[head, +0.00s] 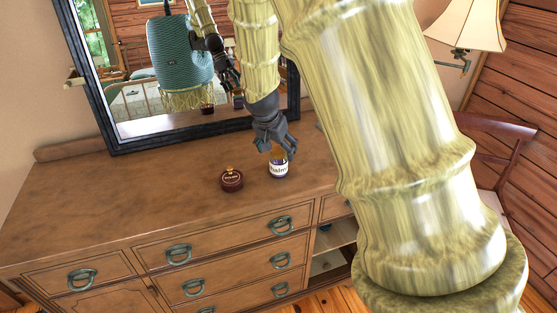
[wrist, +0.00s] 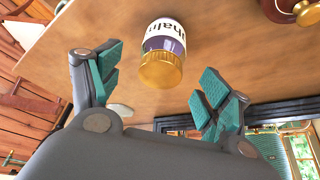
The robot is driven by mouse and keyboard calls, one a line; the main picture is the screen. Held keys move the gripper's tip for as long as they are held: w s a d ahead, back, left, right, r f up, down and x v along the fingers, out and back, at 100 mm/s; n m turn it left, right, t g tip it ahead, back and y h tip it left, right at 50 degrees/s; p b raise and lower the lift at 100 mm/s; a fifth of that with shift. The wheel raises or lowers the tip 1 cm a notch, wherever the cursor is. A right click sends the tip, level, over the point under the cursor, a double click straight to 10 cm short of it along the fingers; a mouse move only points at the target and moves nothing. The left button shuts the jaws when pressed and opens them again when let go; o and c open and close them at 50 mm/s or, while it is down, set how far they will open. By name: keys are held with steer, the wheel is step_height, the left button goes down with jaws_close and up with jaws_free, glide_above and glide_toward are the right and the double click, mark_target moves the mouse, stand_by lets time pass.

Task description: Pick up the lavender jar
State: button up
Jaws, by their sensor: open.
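The lavender jar (head: 278,170) stands on the wooden dresser top, with a white lettered label, purple showing around it and a gold lid. In the wrist view the jar (wrist: 163,45) appears at upper middle, its gold lid facing my gripper. My gripper (head: 276,146) is just above the jar in the head view and hides part of its top. In the wrist view my gripper (wrist: 160,88) is open, its teal-padded fingers spread on either side below the jar, with nothing between them.
A dark red round container (head: 232,181) with a gold knob stands close left of the jar. The dresser (head: 110,200) top is clear farther left. A dark-framed mirror (head: 130,142) stands behind. A chair (head: 510,140) and a lamp (head: 468,28) are at right.

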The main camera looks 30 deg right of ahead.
mark_target(278, 151)
steer(key=shift+w+d+f, duration=0.1)
steer(key=shift+d+f, duration=0.1)
steer(key=shift+f, duration=0.4)
steer(key=shift+d+f, duration=0.1)
steer(key=shift+d, duration=0.05)
steer(key=shift+p+x, duration=1)
steer(key=shift+x, duration=0.35)
steer(key=shift+p+x, duration=0.3)
steer(key=shift+x, duration=0.9)
steer(key=shift+w, duration=0.2)
steer(key=c, duration=1.2)
